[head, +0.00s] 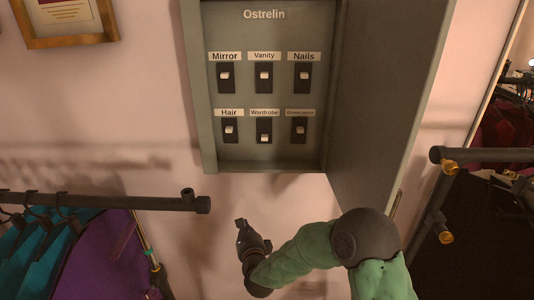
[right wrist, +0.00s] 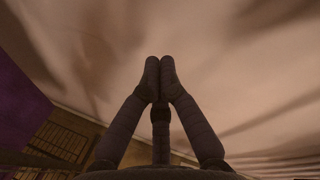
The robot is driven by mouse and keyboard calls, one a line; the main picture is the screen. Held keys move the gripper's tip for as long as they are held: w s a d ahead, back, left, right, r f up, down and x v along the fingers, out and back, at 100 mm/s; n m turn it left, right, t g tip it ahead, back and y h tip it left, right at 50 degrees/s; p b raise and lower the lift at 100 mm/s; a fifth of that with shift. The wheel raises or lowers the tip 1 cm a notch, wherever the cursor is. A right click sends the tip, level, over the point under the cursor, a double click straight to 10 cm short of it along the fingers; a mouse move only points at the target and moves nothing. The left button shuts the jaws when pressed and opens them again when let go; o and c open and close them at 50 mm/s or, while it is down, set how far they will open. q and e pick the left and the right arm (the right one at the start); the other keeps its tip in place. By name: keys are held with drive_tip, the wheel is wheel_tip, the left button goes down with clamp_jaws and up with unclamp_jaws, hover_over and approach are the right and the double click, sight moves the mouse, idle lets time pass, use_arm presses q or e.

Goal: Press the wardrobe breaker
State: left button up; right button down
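The wardrobe breaker (head: 264,137) is in the middle of the lower row in the open grey panel headed "Ostrelin" (head: 264,160). Its pale toggle sits lower on its dark plate than those of its row neighbours. My right gripper (head: 240,222) is below the panel, a little left of this breaker, pointing up and apart from the panel. In the right wrist view its fingertips (right wrist: 160,64) are together with nothing seen between them, in front of a pale wall. My left gripper is not in view.
The Hair breaker (head: 229,130) and another breaker (head: 300,129) flank it; Mirror, Vanity and Nails are above. The panel door (head: 385,90) stands open on the right. A clothes rail (head: 120,201) is at lower left, another rail (head: 485,156) at right.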

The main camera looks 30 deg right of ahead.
sight(266, 143)
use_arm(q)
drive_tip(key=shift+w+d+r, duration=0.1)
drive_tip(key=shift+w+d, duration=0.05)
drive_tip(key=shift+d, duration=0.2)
use_arm(e)
drive_tip(key=s+d+r+m+t+h, duration=0.1)
drive_tip(key=d+r+m+h, duration=0.2)
drive_tip(key=r+m, duration=0.3)
drive_tip(key=s+d+r+m+t+h, duration=0.1)
drive_tip(key=d+r+m+h, duration=0.2)
drive_tip(key=r+m, duration=0.3)
wheel_tip(266, 143, up, 4)
drive_tip(key=shift+d+f+t, duration=0.15)
drive_tip(key=shift+d+t, duration=0.15)
drive_tip(key=shift+d, duration=0.05)
drive_tip(key=x, duration=0.9)
drive_tip(key=shift+w+d+p, duration=0.25)
drive_tip(key=shift+d+p, duration=0.05)
drive_tip(key=shift+p, duration=0.1)
wheel_tip(266, 143, up, 4)
drive_tip(key=shift+f+p, duration=0.15)
drive_tip(key=shift+p, duration=0.15)
drive_tip(key=shift+s+r, duration=0.1)
drive_tip(key=shift+r, duration=0.15)
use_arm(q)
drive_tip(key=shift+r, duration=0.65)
use_arm(e)
drive_tip(key=shift+r, duration=0.1)
